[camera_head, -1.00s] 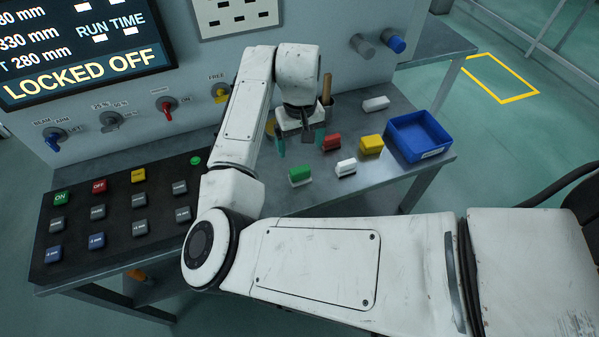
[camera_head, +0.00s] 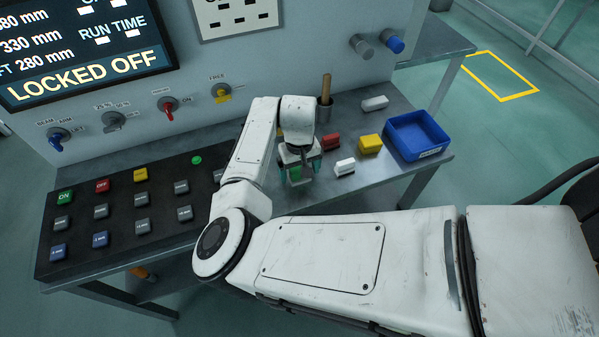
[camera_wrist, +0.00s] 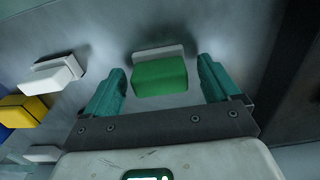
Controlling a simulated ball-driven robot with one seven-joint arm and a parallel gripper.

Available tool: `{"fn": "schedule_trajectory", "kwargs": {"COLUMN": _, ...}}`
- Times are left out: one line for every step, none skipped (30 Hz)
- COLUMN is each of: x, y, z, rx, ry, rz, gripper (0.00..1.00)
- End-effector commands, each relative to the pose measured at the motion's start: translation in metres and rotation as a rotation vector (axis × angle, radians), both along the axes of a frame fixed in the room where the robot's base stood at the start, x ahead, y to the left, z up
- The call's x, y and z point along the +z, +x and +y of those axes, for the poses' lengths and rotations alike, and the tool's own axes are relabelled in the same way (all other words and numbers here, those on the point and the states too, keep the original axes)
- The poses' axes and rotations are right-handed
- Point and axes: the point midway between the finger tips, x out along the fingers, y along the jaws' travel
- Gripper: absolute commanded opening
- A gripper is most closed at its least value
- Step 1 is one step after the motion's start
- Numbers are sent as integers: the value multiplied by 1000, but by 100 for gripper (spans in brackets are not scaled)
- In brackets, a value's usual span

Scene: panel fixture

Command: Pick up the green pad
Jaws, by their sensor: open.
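The green pad (camera_wrist: 160,77) lies on the grey table, with a pale strip along its far side in the wrist view. My gripper (camera_wrist: 163,85) is open, with one teal finger on each side of the pad and a gap to each. Nothing is held. In the head view, my gripper (camera_head: 298,172) is over the green pad (camera_head: 295,174) and partly hides it.
A white block (camera_head: 345,166), a red block (camera_head: 331,142) and a yellow block (camera_head: 370,144) lie nearby. Another white block (camera_head: 375,103) is farther back. A blue bin (camera_head: 443,132) stands at right. A button panel (camera_head: 120,245) lies at left.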

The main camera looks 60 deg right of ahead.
Motion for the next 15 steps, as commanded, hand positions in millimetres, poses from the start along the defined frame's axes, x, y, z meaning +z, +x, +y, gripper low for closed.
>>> {"fn": "schedule_trajectory", "kwargs": {"x": -1, "y": 0, "z": 0, "rx": 0, "ry": 0, "rz": 0, "gripper": 89}}
{"fn": "schedule_trajectory", "kwargs": {"x": -1, "y": 0, "z": 0, "rx": 0, "ry": -1, "rz": -1, "gripper": 89}}
{"fn": "schedule_trajectory", "kwargs": {"x": -1, "y": 0, "z": 0, "rx": 0, "ry": -1, "rz": -1, "gripper": 89}}
{"fn": "schedule_trajectory", "kwargs": {"x": -1, "y": 0, "z": 0, "rx": 0, "ry": -1, "rz": -1, "gripper": 89}}
{"fn": "schedule_trajectory", "kwargs": {"x": -1, "y": 0, "z": 0, "rx": 0, "ry": -1, "rz": -1, "gripper": 89}}
{"fn": "schedule_trajectory", "kwargs": {"x": -1, "y": 0, "z": 0, "rx": 0, "ry": -1, "rz": -1, "gripper": 89}}
{"fn": "schedule_trajectory", "kwargs": {"x": -1, "y": 0, "z": 0, "rx": -1, "ry": -1, "rz": -1, "gripper": 86}}
{"fn": "schedule_trajectory", "kwargs": {"x": -1, "y": 0, "z": 0, "rx": 0, "ry": -1, "rz": -1, "gripper": 84}}
{"fn": "schedule_trajectory", "kwargs": {"x": -1, "y": 0, "z": 0, "rx": -1, "ry": -1, "rz": -1, "gripper": 80}}
{"fn": "schedule_trajectory", "kwargs": {"x": -1, "y": 0, "z": 0, "rx": 0, "ry": -1, "rz": -1, "gripper": 77}}
{"fn": "schedule_trajectory", "kwargs": {"x": -1, "y": 0, "z": 0, "rx": 0, "ry": -1, "rz": -1, "gripper": 74}}
{"fn": "schedule_trajectory", "kwargs": {"x": -1, "y": 0, "z": 0, "rx": 0, "ry": -1, "rz": -1, "gripper": 70}}
{"fn": "schedule_trajectory", "kwargs": {"x": 0, "y": 0, "z": 0, "rx": 0, "ry": -1, "rz": -1, "gripper": 67}}
{"fn": "schedule_trajectory", "kwargs": {"x": 0, "y": 0, "z": 0, "rx": -1, "ry": -1, "rz": -1, "gripper": 64}}
{"fn": "schedule_trajectory", "kwargs": {"x": 0, "y": 0, "z": 0, "rx": 0, "ry": -1, "rz": -1, "gripper": 61}}
